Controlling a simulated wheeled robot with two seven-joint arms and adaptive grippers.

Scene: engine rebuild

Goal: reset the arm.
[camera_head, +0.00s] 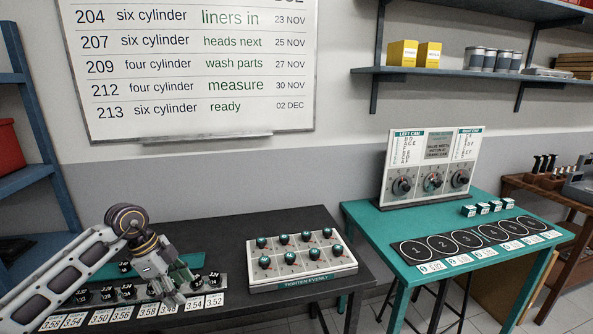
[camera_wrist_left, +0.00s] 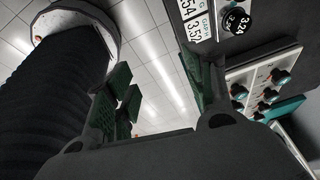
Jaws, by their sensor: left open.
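Part of the number row is hidden behind my left arm and gripper. My right gripper does not show.
A white tray (camera_head: 300,270) with several dark-topped knobs lies right of my gripper. A blue shelf (camera_head: 22,170) stands left.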

